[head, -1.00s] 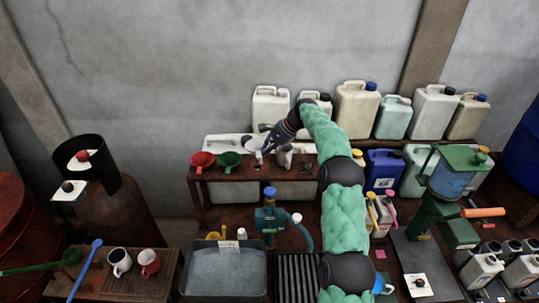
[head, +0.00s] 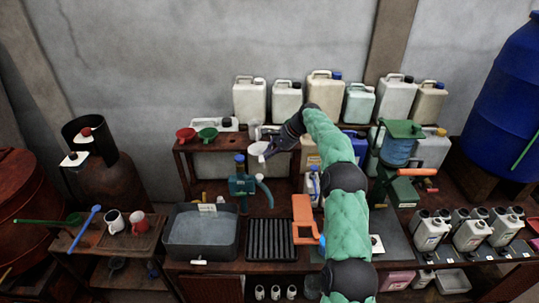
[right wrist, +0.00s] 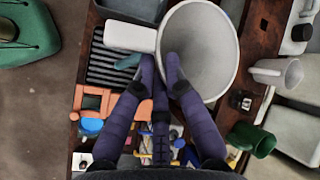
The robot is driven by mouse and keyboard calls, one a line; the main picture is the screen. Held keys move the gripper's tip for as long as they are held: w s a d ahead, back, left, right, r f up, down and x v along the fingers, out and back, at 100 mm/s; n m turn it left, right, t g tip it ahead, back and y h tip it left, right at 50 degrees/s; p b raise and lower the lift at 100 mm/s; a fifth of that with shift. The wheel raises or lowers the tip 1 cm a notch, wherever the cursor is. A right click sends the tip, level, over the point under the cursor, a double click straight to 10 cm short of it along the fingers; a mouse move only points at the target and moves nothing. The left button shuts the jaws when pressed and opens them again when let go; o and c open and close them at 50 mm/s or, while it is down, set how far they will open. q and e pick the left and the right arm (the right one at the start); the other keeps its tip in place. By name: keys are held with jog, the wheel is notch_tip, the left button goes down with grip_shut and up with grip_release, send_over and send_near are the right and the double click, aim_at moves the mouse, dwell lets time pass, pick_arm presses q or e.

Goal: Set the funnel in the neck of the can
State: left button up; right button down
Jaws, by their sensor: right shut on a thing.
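A white funnel (head: 258,149) is held in my right gripper (head: 272,146) in front of the back shelf. In the right wrist view the funnel (right wrist: 198,42) is large, with its wide bowl facing the camera and a flat tab at its left. The gripper's fingers (right wrist: 161,72) are closed at its near rim. The funnel's spout is hidden. Several jerry cans stand in the back row, among them a white can (head: 249,101) and a cream can with a blue cap (head: 322,98). I cannot tell which can the task means. My left gripper is not in view.
Below the held funnel are a teal pump (head: 241,186), a grey basin (head: 202,232) and a ribbed black rack (head: 272,240). An orange frame (head: 303,220) stands beside my right arm.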

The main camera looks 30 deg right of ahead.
jog(key=s+a+f+n+g+y, duration=0.1)
jog(key=s+a+f+n+g, duration=0.6)
jog(key=s+a+f, duration=1.9)
notch_tip(320, 180, down, 2)
jog(key=n, duration=0.6)
jog(key=shift+s+f+g, duration=0.2)
jog(key=shift+s+g, duration=0.1)
jog(key=shift+g, duration=0.1)
